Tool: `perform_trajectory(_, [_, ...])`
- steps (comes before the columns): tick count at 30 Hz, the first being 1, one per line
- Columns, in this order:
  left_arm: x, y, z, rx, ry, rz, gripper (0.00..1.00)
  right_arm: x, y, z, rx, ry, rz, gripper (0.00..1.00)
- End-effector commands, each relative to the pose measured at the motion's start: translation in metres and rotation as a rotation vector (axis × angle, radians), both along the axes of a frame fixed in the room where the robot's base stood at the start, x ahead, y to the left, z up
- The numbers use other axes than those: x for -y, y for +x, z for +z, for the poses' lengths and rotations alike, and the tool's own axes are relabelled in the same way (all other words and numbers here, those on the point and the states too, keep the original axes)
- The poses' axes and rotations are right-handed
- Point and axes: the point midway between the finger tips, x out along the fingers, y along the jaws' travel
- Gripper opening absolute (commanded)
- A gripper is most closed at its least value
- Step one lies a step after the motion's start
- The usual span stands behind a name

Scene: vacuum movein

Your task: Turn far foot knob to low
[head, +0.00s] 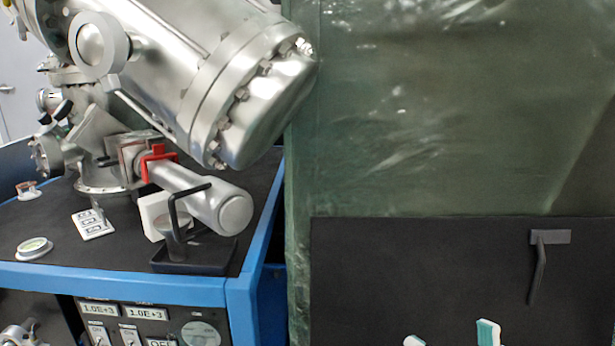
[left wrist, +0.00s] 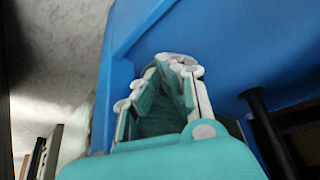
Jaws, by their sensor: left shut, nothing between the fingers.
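My left gripper (left wrist: 180,62) fills the middle of the left wrist view, with white links and teal pads. It is shut and empty, in front of a blue frame or panel (left wrist: 225,40). A black post (left wrist: 262,120) stands at the right of that view; I cannot tell whether it is a foot. No foot knob can be made out in either view. In the head view, a teal and white fingertip (head: 487,332) and a white rounded piece show at the bottom edge. They appear to belong to my right gripper; the rest is cut off.
A blue-framed cart (head: 150,285) carries a metal vacuum chamber (head: 235,85) and has a control panel (head: 150,318) in front. A greenish translucent sheet (head: 420,110) stands at the right, with a black panel (head: 420,270) and handle (head: 538,270) below.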

Motion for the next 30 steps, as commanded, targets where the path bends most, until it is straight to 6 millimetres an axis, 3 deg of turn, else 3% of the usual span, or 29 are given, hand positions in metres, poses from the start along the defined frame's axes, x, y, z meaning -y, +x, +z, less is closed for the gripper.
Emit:
perform_trajectory(8, [-0.001, -0.001, 0.002, 0.0, 0.001, 0.0, 0.0, -0.002, 0.007, -0.003, -0.046, -0.014, -0.002, 0.61])
perform_trajectory(30, [-0.001, -0.001, 0.024, 0.0, 0.001, 0.0, 0.0, -0.011, 0.077, -0.062, -0.556, -0.166, -0.029, 0.61])
